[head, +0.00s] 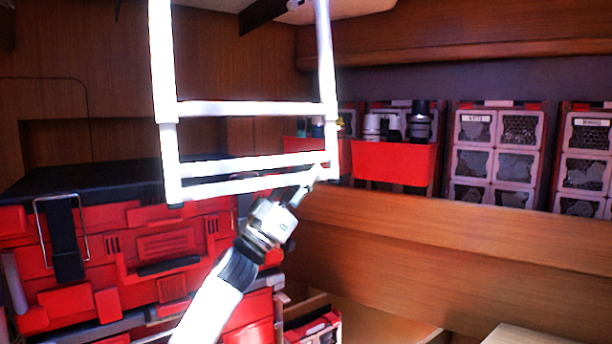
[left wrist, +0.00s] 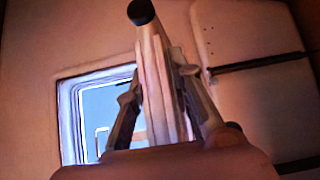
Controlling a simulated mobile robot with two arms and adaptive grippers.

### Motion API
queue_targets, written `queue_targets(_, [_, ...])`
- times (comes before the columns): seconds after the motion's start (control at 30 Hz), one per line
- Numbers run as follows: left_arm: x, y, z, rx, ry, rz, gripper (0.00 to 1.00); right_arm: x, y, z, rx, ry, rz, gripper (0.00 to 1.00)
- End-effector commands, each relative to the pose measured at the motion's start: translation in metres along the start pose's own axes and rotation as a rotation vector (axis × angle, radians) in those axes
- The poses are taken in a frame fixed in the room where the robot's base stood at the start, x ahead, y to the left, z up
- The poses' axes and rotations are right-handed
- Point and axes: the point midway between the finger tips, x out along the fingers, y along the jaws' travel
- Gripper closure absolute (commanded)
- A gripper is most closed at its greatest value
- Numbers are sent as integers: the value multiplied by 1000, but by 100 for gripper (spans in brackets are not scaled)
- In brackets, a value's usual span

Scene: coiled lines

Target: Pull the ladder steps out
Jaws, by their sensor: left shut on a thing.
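The white ladder (head: 250,109) hangs in the upper middle of the head view, with two side rails and several rungs. Its lowest rungs lie close together near its bottom end. My left gripper (head: 318,175) reaches up from below and is shut on the ladder at its lower right corner. In the left wrist view the ladder rail (left wrist: 155,85) runs up between the two fingers of the left gripper (left wrist: 158,100), and a dark end cap shows at its top. The fingers hide part of the rail. My right gripper is not in view.
Red cases with a black top (head: 150,245) stand at the lower left. A red bin (head: 395,163) with bottles sits on the wooden shelf behind the ladder. Latticed boxes (head: 495,150) stand to the right. A wooden ledge (head: 450,235) runs below them.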

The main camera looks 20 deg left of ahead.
Motion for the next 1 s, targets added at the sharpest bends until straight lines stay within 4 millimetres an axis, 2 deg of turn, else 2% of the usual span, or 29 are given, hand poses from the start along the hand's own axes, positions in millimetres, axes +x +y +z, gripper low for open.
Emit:
queue_targets(0.2, [-2,2,1,6,1,4,100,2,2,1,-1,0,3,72])
queue_targets(0.37, [-16,4,16,6,0,4,100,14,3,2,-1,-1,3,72])
queue_targets(0.8, [-101,19,102,4,-1,5,100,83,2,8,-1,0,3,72])
queue_targets(1.0, [-132,24,132,5,-1,4,100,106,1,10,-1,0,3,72])
